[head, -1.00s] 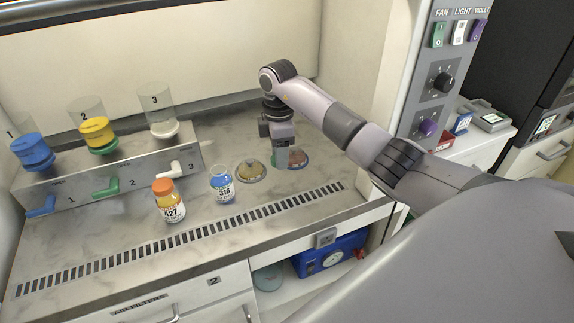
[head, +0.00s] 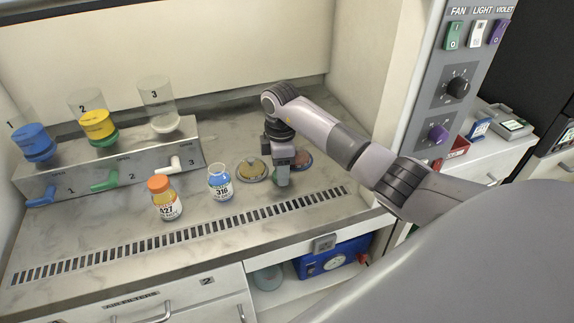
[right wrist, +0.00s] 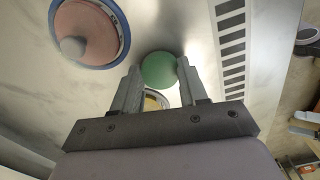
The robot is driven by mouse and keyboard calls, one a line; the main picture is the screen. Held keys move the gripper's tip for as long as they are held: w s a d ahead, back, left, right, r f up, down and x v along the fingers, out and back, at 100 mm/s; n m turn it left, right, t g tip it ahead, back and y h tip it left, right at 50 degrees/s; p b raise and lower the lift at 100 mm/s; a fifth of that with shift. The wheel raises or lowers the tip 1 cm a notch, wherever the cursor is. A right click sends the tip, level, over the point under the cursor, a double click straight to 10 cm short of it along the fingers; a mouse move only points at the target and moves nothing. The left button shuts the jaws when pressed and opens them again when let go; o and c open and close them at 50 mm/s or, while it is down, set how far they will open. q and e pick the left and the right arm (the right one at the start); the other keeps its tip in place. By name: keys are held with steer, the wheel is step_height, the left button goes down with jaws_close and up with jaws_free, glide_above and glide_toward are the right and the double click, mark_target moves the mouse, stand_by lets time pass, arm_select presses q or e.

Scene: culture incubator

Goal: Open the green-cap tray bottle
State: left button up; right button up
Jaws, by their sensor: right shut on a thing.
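My right gripper (head: 283,182) points down just in front of two round dishes on the worktop. It is shut on a round green cap (right wrist: 159,70), seen between its fingertips in the right wrist view. I cannot tell from this angle how high it is above the worktop, or whether anything is under the cap. A small bottle labelled 316 (head: 221,187), with blue contents, stands upright left of the gripper; no green cap shows on it. A bottle labelled 427 (head: 167,206) with an orange cap stands further left. My left gripper is out of view.
A yellow dish (head: 252,169) and a pink dish (head: 302,160) lie beside the gripper; the pink one also shows in the right wrist view (right wrist: 92,30). A metal stand (head: 130,160) with several cups and valves is at back left. A slotted vent (head: 200,232) runs along the front.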

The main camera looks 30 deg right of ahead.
steer(key=shift+a+f, duration=0.1)
steer(key=shift+f, duration=0.1)
steer(key=o, duration=1.2)
steer(key=shift+c, duration=0.2)
step_height(320, 180, up, 12)
steer(key=b, duration=0.1)
